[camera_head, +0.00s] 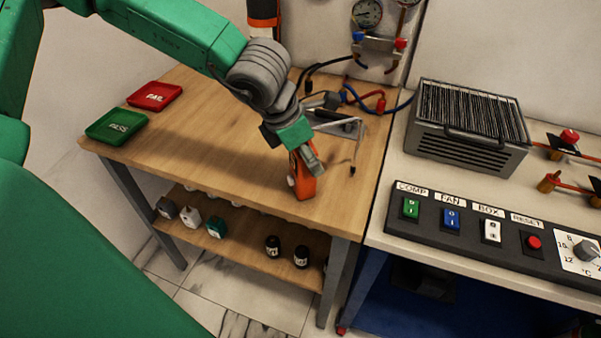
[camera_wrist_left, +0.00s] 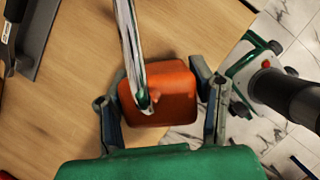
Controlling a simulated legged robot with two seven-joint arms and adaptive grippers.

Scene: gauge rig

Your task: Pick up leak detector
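The leak detector (camera_head: 303,183) is an orange-red body with a thin, bent metallic probe that reaches right and down to a dark tip. It is at the front right part of the wooden table. My left gripper (camera_head: 305,160) comes down over it from above. In the left wrist view, the orange body (camera_wrist_left: 172,88) lies between the two fingers of my left gripper (camera_wrist_left: 163,100), with the metallic probe crossing in front. The fingers are set wide, one on each side, close to the body; whether they press on it is unclear. My right gripper is not in view.
On the wooden table (camera_head: 215,120), a red FAIL tray (camera_head: 154,95) and a green PASS tray (camera_head: 116,126) lie at the left. A grey gauge rig with hoses stands behind the detector. A lower shelf (camera_head: 245,250) holds several small items. A control panel (camera_head: 470,228) is at the right.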

